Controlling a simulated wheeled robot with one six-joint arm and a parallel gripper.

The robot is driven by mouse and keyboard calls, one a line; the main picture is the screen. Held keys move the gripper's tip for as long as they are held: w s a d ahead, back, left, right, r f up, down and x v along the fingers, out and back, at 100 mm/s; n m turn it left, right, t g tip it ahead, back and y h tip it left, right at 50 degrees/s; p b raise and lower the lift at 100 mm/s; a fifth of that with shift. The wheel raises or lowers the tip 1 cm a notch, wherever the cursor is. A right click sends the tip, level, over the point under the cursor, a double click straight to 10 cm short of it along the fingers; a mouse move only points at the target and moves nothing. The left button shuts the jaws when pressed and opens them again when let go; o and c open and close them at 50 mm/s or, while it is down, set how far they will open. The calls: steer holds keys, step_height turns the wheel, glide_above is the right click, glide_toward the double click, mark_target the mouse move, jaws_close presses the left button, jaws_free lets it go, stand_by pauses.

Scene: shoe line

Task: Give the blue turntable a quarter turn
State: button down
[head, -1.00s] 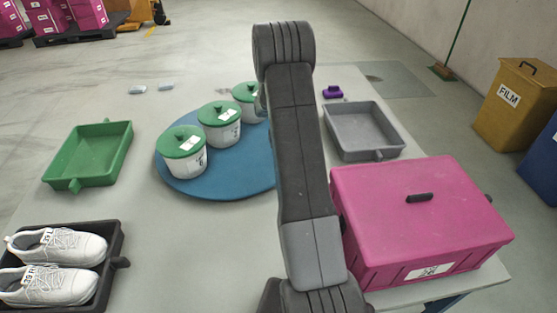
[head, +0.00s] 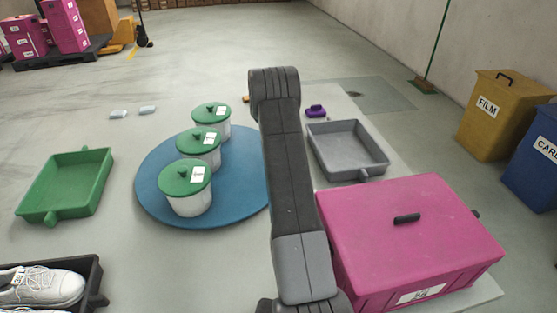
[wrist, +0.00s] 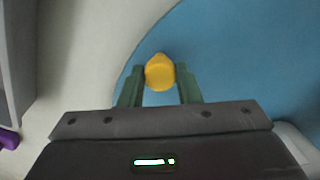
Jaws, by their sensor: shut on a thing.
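The blue turntable (head: 232,203) is a flat round disc on the table, left of my arm. Several white pots with green lids, among them the nearest pot (head: 188,199), stand in a row on it. In the wrist view the turntable (wrist: 235,60) fills the right side. A yellow knob (wrist: 160,72) stands by its rim. My gripper (wrist: 160,82) is shut on this knob, with a green finger on each side. In the head view my arm hides the gripper, the knob and the turntable's right part.
A green tray (head: 22,203) is at left, a dark tray (head: 92,285) with white shoes (head: 45,287) at front left. A grey tray (head: 376,165) and pink lidded box (head: 400,245) are at right. A small purple object (head: 316,111) lies beyond the grey tray.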

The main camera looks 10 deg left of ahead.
steer(key=shift+w+a+n, duration=0.3)
steer(key=shift+w+n, duration=0.1)
steer(key=shift+w, duration=0.45)
steer(key=shift+w+a+n, duration=0.3)
steer(key=shift+w+n, duration=0.1)
steer(key=shift+w, duration=0.5)
steer(key=shift+w+a+n, duration=0.3)
steer(key=shift+w+n, duration=0.1)
steer(key=shift+w, duration=0.45)
steer(key=c, duration=1.1)
jaws_free()
steer(key=shift+o, duration=0.2)
step_height(320, 180, up, 14)
steer(key=shift+p, duration=0.45)
steer(key=shift+f, duration=0.15)
